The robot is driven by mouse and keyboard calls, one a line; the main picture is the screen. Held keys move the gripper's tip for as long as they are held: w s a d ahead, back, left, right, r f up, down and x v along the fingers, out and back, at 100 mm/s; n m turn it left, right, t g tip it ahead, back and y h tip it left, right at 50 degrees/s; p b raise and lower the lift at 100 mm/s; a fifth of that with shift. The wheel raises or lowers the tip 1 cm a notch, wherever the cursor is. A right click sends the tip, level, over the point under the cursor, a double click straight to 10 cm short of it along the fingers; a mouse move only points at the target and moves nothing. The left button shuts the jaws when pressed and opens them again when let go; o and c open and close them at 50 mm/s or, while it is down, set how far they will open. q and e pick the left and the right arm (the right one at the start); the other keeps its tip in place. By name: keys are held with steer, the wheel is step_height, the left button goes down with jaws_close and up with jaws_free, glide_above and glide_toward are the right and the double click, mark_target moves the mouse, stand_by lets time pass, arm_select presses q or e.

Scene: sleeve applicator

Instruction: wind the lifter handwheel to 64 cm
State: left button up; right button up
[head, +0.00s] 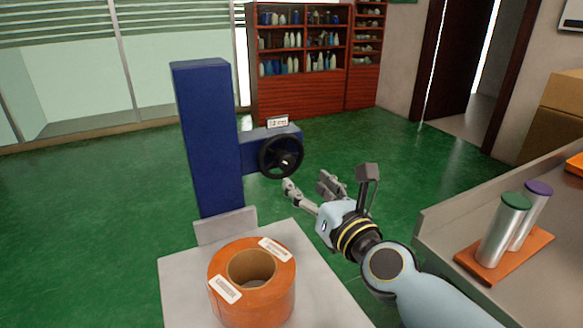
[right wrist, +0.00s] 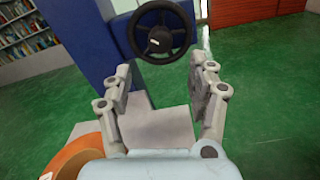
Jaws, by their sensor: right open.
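The black handwheel (head: 281,156) sits on the side of the blue lifter column (head: 207,140), on a short blue arm. A small white display (head: 278,122) stands on top of that arm; its reading is too small to make out. My right gripper (head: 308,187) is open and empty, just below and to the right of the wheel in the head view. In the right wrist view the wheel (right wrist: 161,31) shows beyond and above the open fingers (right wrist: 160,82), not touching them. My left gripper is not in view.
An orange roll (head: 225,262) with white labels rests on the pale lifter platform (head: 330,290). A grey table (head: 440,225) at the right holds an orange board (head: 478,266) with two metal cylinders (head: 505,230). A red shelf (head: 305,95) stands at the back. Green floor is clear behind the wheel.

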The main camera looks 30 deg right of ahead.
mark_target(288, 165)
steer(key=w, duration=0.7)
steer(key=shift+w+d, duration=0.25)
steer(key=shift+w, duration=0.1)
steer(key=c, duration=1.1)
steer(key=shift+c, duration=0.2)
steer(key=shift+n, duration=0.4)
